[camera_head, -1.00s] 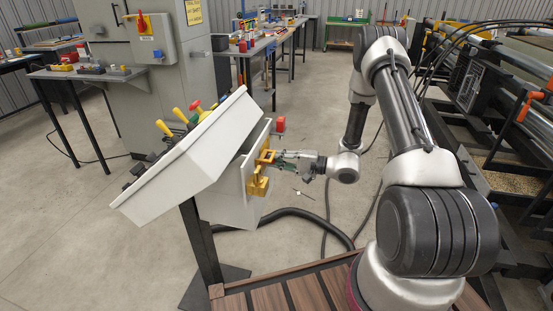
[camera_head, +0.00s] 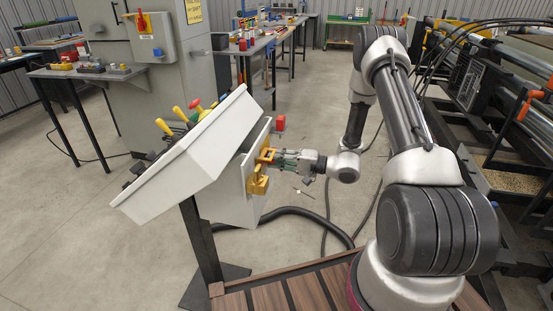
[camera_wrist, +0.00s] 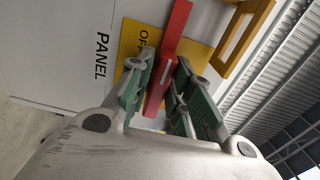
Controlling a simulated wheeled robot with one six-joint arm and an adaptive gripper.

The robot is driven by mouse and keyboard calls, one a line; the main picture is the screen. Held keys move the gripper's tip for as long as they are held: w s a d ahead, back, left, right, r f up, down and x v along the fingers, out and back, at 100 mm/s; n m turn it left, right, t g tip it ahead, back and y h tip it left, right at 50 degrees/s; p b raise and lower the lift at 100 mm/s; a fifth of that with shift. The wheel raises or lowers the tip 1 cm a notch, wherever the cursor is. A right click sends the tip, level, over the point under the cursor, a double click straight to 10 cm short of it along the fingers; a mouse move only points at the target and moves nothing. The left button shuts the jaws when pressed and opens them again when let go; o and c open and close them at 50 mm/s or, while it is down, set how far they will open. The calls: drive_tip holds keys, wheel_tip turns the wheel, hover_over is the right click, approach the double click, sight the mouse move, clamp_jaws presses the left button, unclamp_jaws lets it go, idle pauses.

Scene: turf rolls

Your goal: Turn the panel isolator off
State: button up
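The panel isolator's red handle (camera_wrist: 168,55) stands in front of a yellow plate (camera_wrist: 197,55) in the wrist view. Part of an "OFF" label shows on the plate beside the left finger. The word "PANEL" is on the grey face left of it. My gripper (camera_wrist: 160,82) has its green-padded fingers on both sides of the red handle, close against it, and looks shut on it. In the head view, my gripper (camera_head: 277,158) is at the right face of the grey control box (camera_head: 235,198), where the handle itself is hidden.
Yellow bracket-like parts (camera_head: 258,184) stick out of the box close to my gripper, and a red part (camera_head: 280,122) is above. The sloped console top (camera_head: 180,165) carries several coloured knobs. A black hose (camera_head: 310,216) lies on the floor below. A machine stands at right.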

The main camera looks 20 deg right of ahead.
drive_tip(key=shift+o, duration=1.1)
drive_tip(key=v, duration=1.2)
